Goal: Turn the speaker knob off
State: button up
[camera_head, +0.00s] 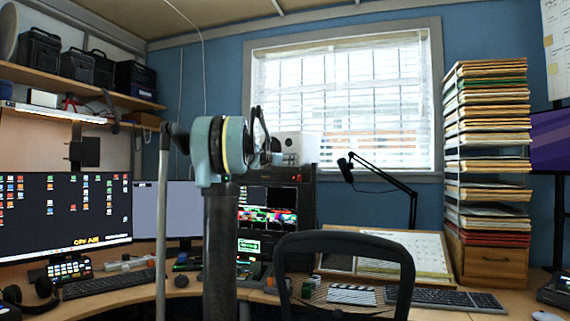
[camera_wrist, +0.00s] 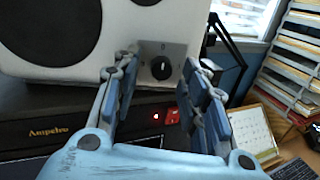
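The white speaker (camera_wrist: 110,60) with dark round cones fills the upper left of the wrist view. Its black round knob (camera_wrist: 161,69) sits on a small grey plate (camera_wrist: 180,50) at the speaker's right side. The knob has a light mark, whose direction is hard to read. My gripper (camera_wrist: 160,76) is open and empty, with one finger on each side of the knob in the picture; contact cannot be told. In the head view the speaker (camera_head: 297,143) stands behind my gripper (camera_head: 266,140), and the knob is not visible.
The speaker stands on a black amplifier (camera_wrist: 50,132) with a small red switch (camera_wrist: 172,116). A microphone arm (camera_head: 385,177) and a tall paper rack (camera_head: 487,150) are to the right. An office chair (camera_head: 345,243) stands in front of the desk.

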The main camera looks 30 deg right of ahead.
jog(key=v, duration=1.2)
jog(key=shift+w+f, duration=0.1)
jog(key=shift+f, duration=0.05)
